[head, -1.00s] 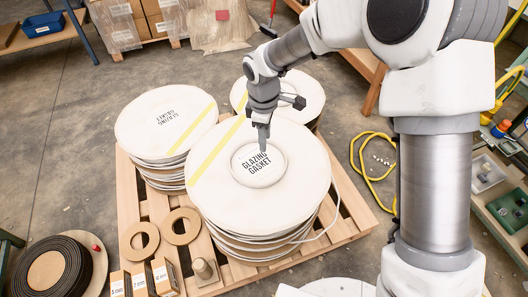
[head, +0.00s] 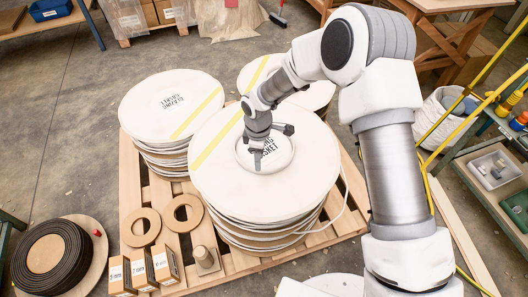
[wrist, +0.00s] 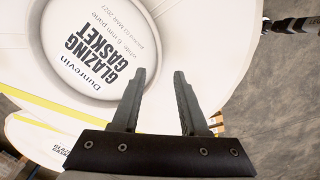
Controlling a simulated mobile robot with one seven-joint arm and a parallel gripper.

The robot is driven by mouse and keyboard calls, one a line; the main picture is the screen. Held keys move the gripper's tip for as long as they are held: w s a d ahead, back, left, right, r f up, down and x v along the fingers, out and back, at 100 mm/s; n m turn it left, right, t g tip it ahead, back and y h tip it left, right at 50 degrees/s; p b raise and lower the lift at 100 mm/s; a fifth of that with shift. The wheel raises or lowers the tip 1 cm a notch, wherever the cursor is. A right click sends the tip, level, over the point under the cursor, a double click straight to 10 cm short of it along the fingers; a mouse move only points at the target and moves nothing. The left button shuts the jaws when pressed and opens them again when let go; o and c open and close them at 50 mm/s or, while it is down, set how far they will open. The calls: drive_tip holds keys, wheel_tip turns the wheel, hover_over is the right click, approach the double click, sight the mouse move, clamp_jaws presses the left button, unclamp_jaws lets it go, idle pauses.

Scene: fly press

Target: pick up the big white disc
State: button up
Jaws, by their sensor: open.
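The big white disc (head: 222,190) lies flat on top of the front stack of similar discs. It has a yellow stripe and a round, rimmed centre with black lettering. My gripper (head: 257,167) points down over the front left part of that centre, its jaws apart and nothing between them. In the wrist view the disc (wrist: 215,70) fills much of the picture, with "GLAZING GASKET" readable on its centre. My open gripper (wrist: 160,78) is to the right of the lettering there. I cannot tell whether the fingertips touch the disc.
A second white stack (head: 160,105) stands behind left and a third (head: 310,95) behind right, all on a wooden pallet (head: 130,190). Cardboard rings (head: 140,227) and small boxes (head: 118,275) are at the front left. A shelf (head: 490,170) stands at right.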

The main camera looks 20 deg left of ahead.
drive_tip(key=shift+w+f+b, duration=0.15)
drive_tip(key=shift+f+b, duration=0.9)
drive_tip(key=shift+f, duration=1.65)
clamp_jaws()
